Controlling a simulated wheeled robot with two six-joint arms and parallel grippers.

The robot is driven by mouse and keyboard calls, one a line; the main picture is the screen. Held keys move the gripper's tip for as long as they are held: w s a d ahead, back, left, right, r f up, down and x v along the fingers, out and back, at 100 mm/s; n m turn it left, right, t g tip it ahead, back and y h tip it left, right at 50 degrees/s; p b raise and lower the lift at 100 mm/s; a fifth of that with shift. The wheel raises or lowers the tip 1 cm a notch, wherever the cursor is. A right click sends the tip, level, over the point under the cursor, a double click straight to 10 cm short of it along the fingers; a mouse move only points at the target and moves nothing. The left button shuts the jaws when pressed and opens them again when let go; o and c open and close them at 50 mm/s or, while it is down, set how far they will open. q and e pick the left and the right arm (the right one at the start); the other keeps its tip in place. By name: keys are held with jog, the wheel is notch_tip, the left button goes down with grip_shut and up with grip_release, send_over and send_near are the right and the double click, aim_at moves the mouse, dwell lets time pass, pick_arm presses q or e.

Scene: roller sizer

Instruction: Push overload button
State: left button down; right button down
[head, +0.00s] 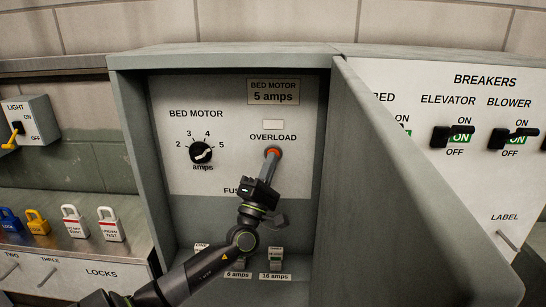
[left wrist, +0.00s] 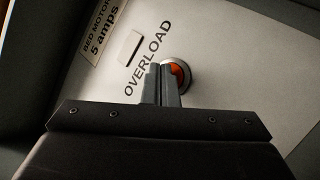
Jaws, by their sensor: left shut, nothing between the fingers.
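The overload button (head: 274,152) is a round orange-red button in a grey ring on the white panel, below the printed word OVERLOAD. My left gripper (head: 272,158) is shut and empty, its fingertips in front of the button and covering part of it. In the left wrist view the closed fingers (left wrist: 161,72) overlap the left part of the orange button (left wrist: 179,74). I cannot tell whether the tips touch it. My right gripper is not in view.
The panel sits inside an open grey cabinet (head: 128,130) with its door (head: 410,190) swung out on the right. A bed motor dial (head: 201,153) is left of the button. Fuses (head: 276,259) stand at the cabinet bottom. Breaker switches (head: 452,135) are at the right, locks (head: 74,222) at the left.

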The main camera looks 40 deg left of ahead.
pick_arm(q)
jog(key=shift+s+d+p, duration=0.3)
jog(key=shift+s+d, duration=0.3)
jog(key=shift+s, duration=0.1)
jog(key=s+d+p, duration=0.1)
jog(key=s+d, duration=0.2)
jog(key=shift+s+d, duration=0.1)
jog(key=shift+s, duration=0.3)
jog(key=shift+f, duration=0.1)
dwell(0.7)
